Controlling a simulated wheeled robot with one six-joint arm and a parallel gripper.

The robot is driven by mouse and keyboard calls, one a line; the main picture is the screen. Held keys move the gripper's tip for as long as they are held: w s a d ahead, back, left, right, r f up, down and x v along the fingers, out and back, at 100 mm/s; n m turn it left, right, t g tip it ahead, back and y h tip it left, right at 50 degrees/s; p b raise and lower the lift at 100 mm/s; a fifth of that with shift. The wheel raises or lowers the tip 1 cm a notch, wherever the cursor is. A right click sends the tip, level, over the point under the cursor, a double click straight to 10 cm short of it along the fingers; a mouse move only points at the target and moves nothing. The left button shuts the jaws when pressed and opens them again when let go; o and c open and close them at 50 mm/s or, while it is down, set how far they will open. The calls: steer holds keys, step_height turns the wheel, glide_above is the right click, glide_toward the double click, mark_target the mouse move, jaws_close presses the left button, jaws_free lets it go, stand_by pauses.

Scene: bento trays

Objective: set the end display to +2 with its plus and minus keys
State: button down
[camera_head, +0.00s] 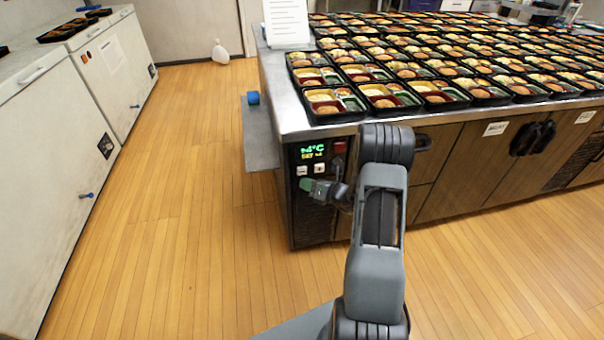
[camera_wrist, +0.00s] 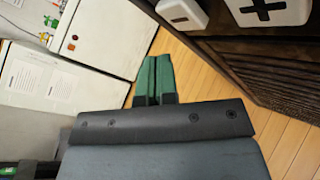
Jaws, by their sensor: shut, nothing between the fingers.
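The end display (camera_head: 313,151) is on the end panel of the counter, with a green upper line that seems to read +4°C. A yellow SET line below it seems to read +4, but is small. Under it are two white keys: the minus key (camera_head: 302,171) at left, also in the wrist view (camera_wrist: 182,12), and the plus key (camera_head: 320,168) at right, also in the wrist view (camera_wrist: 268,10). My gripper (camera_head: 305,184), with green fingertips, is shut and empty. It is just below the keys; in the wrist view its fingertips (camera_wrist: 154,62) appear apart from both keys.
A red switch (camera_head: 340,147) sits right of the display. The counter top (camera_head: 292,115) carries many filled bento trays. A grey shelf (camera_head: 258,140) with a blue object (camera_head: 253,98) juts out at its left end.

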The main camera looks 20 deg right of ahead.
steer(key=shift+w+d, duration=0.15)
steer(key=shift+w, duration=0.5)
steer(key=shift+w, duration=0.1)
stand_by(1.7)
steer(key=shift+w, duration=0.3)
steer(key=shift+w+d, duration=0.15)
steer(key=shift+w, duration=0.3)
stand_by(0.7)
steer(key=shift+s, duration=0.85)
steer(key=shift+s+a+p, duration=0.2)
steer(key=shift+s, duration=0.6)
steer(key=shift+s+a+p, duration=0.15)
steer(key=shift+s+a, duration=0.1)
steer(key=shift+s, duration=0.6)
steer(key=shift+s+a+p, duration=0.2)
steer(key=shift+s, duration=0.6)
stand_by(0.8)
